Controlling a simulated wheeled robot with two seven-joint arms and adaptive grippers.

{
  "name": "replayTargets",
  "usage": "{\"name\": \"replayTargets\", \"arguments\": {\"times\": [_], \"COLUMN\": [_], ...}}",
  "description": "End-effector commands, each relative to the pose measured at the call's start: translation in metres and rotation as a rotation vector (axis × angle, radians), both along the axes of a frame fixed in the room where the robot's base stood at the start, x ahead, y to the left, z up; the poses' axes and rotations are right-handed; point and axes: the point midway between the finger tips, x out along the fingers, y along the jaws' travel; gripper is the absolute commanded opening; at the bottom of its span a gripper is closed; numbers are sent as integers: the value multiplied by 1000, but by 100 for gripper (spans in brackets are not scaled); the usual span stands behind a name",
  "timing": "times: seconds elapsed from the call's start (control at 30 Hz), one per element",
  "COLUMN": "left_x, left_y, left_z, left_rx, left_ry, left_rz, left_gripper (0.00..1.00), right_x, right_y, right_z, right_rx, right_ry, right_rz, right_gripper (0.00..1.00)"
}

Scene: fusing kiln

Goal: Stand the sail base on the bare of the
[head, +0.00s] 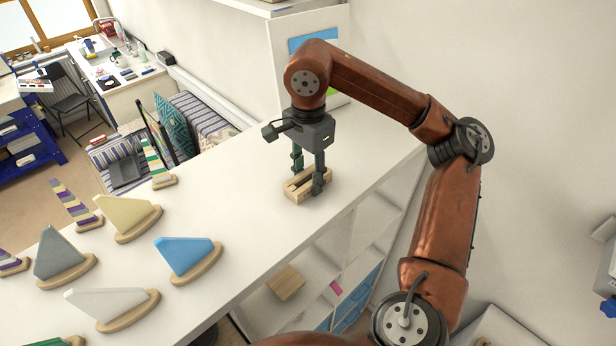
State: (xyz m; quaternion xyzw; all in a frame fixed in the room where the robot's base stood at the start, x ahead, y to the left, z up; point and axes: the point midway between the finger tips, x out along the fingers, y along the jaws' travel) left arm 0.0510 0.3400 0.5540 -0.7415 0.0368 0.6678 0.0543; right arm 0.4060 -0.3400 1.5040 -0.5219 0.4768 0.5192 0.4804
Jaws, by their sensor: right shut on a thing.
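A pale wooden sail base (296,194) with a long slot along its top is at the far right part of the white counter. My right gripper (307,180) comes down over it from above. Its two dark fingers are shut on the base, one on each side. The base looks level and at or very near the counter top; I cannot tell whether it touches. No sail panel stands in this base. My left gripper is not in view.
On the white counter (235,205), blue (186,255), grey (57,253), white (105,302) and cream (125,212) sails stand in wooden bases at the left. Striped sails (155,160) stand behind. The counter around my right gripper is clear. Shelves (285,283) lie below its front edge.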

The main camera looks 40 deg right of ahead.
Motion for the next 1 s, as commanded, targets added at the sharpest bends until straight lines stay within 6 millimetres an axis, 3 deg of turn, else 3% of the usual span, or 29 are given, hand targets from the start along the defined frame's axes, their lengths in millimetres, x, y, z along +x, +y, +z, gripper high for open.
{"name": "replayTargets", "arguments": {"times": [0.3, 0.67, 1.0], "left_x": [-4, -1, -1], "left_y": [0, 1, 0], "left_z": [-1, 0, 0], "left_rx": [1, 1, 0], "left_ry": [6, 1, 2], "left_rz": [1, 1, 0], "left_gripper": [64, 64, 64], "right_x": [-1, -1, 0], "right_y": [0, 0, 0], "right_z": [-3, 1, 36], "right_rx": [-2, -1, -2], "right_ry": [7, 5, 2], "right_rz": [2, 1, 1], "right_gripper": [55, 55, 55]}}
